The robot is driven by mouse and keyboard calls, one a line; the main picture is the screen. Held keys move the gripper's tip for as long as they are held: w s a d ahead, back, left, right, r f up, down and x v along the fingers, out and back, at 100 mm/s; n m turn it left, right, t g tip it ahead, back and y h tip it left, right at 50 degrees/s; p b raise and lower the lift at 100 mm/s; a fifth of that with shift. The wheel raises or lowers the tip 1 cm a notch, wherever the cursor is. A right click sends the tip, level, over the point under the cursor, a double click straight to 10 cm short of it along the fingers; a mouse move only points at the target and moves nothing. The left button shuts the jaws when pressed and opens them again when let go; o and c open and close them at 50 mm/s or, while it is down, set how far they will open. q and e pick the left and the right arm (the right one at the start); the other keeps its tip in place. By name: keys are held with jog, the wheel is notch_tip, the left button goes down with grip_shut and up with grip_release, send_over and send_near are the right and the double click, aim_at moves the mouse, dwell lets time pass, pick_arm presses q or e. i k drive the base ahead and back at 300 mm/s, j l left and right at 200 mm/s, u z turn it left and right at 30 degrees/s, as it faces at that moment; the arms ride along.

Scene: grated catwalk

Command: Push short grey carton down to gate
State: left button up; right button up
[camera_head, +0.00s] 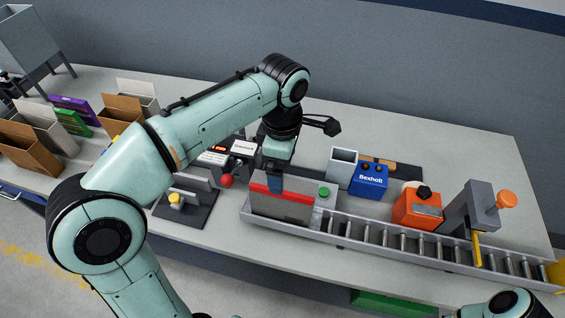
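A grey carton (283,208) with a red band along its top stands at the left end of the roller conveyor (373,240). My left arm reaches over the bench from the left, and its gripper (276,182) points down at the carton's top edge. It overlaps the carton in the picture; I cannot tell whether it touches, or whether its fingers are open or shut. The gate is a yellow bar (477,250) across the rollers below a grey post (472,210) with an orange knob. The rollers between carton and gate are bare. My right arm shows at the bottom right; its gripper is out of view.
Behind the conveyor stand a grey open bin (342,166), a blue Bexholt box (368,180) and an orange unit (417,208). A green button (324,191) sits beside the carton. A red-knobbed device (227,181) stands left. Open cartons (30,148) fill the far left.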

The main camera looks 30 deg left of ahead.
aim_at(277, 208)
jog(key=k, duration=1)
